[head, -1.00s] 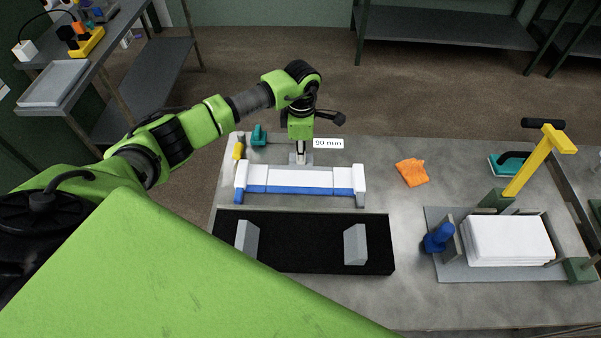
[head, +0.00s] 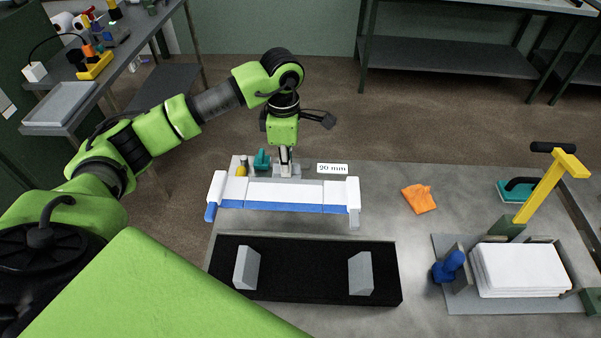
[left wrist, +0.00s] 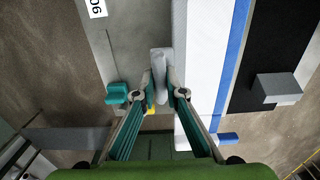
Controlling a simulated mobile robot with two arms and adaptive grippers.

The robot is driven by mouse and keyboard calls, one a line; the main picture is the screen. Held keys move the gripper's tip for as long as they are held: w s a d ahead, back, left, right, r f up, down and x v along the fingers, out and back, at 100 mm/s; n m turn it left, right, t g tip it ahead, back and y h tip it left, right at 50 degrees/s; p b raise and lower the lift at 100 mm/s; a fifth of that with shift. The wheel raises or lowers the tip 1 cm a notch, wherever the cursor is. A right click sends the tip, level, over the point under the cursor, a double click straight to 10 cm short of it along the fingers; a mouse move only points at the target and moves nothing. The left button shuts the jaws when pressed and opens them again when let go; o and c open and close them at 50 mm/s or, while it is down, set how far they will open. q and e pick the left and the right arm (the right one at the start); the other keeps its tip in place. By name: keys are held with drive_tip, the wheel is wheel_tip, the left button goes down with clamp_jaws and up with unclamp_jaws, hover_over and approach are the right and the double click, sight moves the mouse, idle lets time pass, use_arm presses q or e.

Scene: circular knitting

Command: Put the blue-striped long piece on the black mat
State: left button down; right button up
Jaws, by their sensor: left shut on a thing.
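The blue-striped long piece (head: 285,193) is white with a blue band along its near side and thicker ends. It lies across the view behind the black mat (head: 325,283) and appears raised off the table, its left end out past the table's left edge. My left gripper (head: 285,172) is at its far side, near the middle. In the left wrist view the fingers (left wrist: 160,92) close on a grey upright part (left wrist: 160,65) beside the white body (left wrist: 205,60); how it joins the piece is partly hidden. My right gripper is not in view.
Two grey blocks (head: 246,268) (head: 360,274) stand on the mat. Teal (head: 262,160) and yellow (head: 242,167) items and a "20 mm" label (head: 332,168) are behind the piece. An orange cloth (head: 418,199) and a clamp station with white sheets (head: 520,268) are right.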

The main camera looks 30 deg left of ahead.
sight(259, 189)
use_arm(q)
drive_tip(key=s+a+r, duration=0.1)
drive_tip(key=s, duration=0.1)
drive_tip(key=s+a+r+b, duration=0.1)
drive_tip(key=s, duration=0.2)
drive_tip(key=s+a+r+b, duration=0.1)
drive_tip(key=s, duration=0.1)
drive_tip(key=shift+s+a+r, duration=0.15)
drive_tip(key=shift+s+r, duration=0.05)
drive_tip(key=shift+s, duration=0.15)
drive_tip(key=d+m, duration=0.2)
drive_tip(key=m, duration=0.1)
drive_tip(key=s+d+m, duration=0.1)
drive_tip(key=d+m, duration=0.2)
drive_tip(key=s+d+m, duration=0.1)
drive_tip(key=d+m, duration=0.1)
drive_tip(key=m, duration=0.2)
drive_tip(key=shift+d+r, duration=0.2)
drive_tip(key=shift+r, duration=0.05)
drive_tip(key=s+d+m, duration=0.4)
drive_tip(key=d+m, duration=0.2)
drive_tip(key=m, duration=0.7)
drive_tip(key=shift+d+r, duration=0.3)
drive_tip(key=shift+r, duration=0.15)
